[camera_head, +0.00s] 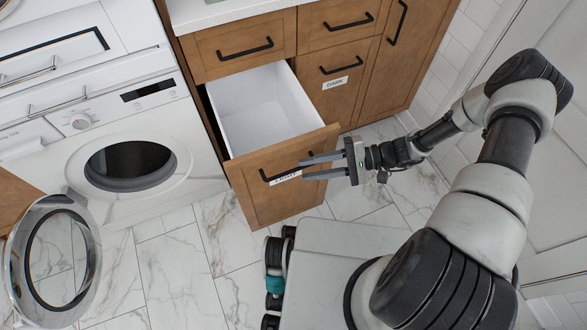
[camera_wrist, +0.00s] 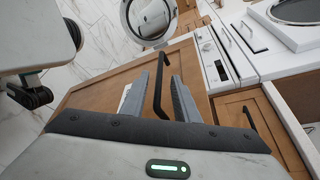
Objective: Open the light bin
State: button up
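The light bin is a wooden-fronted drawer (camera_head: 262,195) with a white liner (camera_head: 255,110), and it stands pulled out from the cabinet. The liner looks empty. Its front has a black bar handle (camera_head: 272,180) and a white "LIGHT" label, partly hidden by my gripper. My gripper (camera_head: 304,168) is at the right end of the handle, with its two fingers apart. In the wrist view, the handle (camera_wrist: 158,88) runs between the two separated fingers (camera_wrist: 165,92). I cannot tell whether either finger touches it.
The closed "DARK" bin (camera_head: 326,95) is right of the open drawer. A washing machine (camera_head: 130,150) with its round door (camera_head: 52,262) swung open stands at the left. Marble floor (camera_head: 175,265) is clear between the washer and my base.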

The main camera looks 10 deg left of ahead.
jog(key=v, duration=1)
jog(key=shift+d+p, duration=0.25)
jog(key=shift+p, duration=0.05)
jog(key=shift+r, duration=0.1)
jog(key=d+r+n+h, duration=0.35)
jog(key=r+h, duration=0.65)
jog(key=r, duration=1.3)
jog(key=s+d+r+t+h, duration=0.1)
jog(key=s+r+t+h, duration=0.2)
jog(key=s+r+t, duration=0.4)
jog(key=s+d+r+t+h, duration=0.15)
jog(key=s+r, duration=0.25)
jog(key=r, duration=0.5)
notch_tip(320, 180, up, 23)
jog(key=p, duration=2.2)
jog(key=shift+s+a+t+h+p, duration=0.25)
jog(key=shift+t+h+p, duration=0.05)
jog(key=shift+t+h, duration=0.05)
